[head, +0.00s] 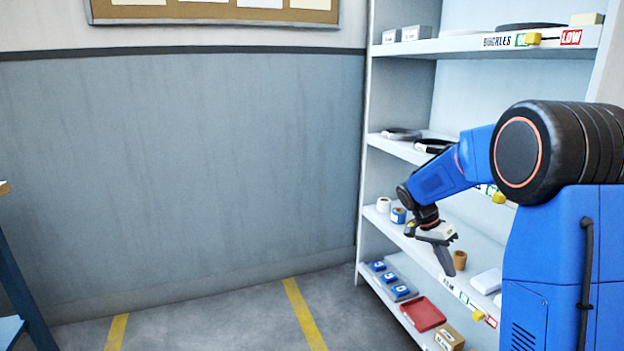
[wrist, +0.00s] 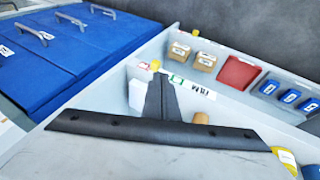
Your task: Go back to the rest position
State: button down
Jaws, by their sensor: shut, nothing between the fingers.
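My gripper (head: 447,268) hangs below the end of my blue arm, pointing down in front of the shelf unit (head: 362,170). Its dark fingers are together with nothing between them. In the wrist view the closed fingers (wrist: 161,95) point away from the camera, over the shelf edge. A small brown cup-like item (head: 460,260) stands on the shelf just right of the fingers in the head view; it also shows in the wrist view (wrist: 201,118), partly hidden. I cannot tell whether the fingers touch anything.
The shelves hold rolls (head: 384,205), blue boxes (head: 390,278), a red tray (head: 424,315), a cardboard box (head: 449,338) and dark coils (head: 433,146). A blue table leg (head: 22,280) stands at far left. The floor (head: 220,315) between is clear, with yellow lines.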

jog(key=s+a+r+n+t+y, duration=0.1)
jog(key=s+a+r+n+t, duration=0.15)
jog(key=s+r, duration=0.45)
jog(key=s+a+r+n+t+y, duration=0.15)
jog(key=s+a+n, duration=0.25)
jog(key=s, duration=0.7)
jog(key=s+a+n+t+y, duration=0.1)
jog(key=s+a+n, duration=0.2)
jog(key=s, duration=0.5)
jog(key=s+a+n+t+y, duration=0.1)
jog(key=s+a+n+t, duration=0.1)
jog(key=s, duration=0.7)
jog(key=shift+a+f+n+y, duration=0.3)
jog(key=shift+a+n+y, duration=0.1)
jog(key=shift+n, duration=0.35)
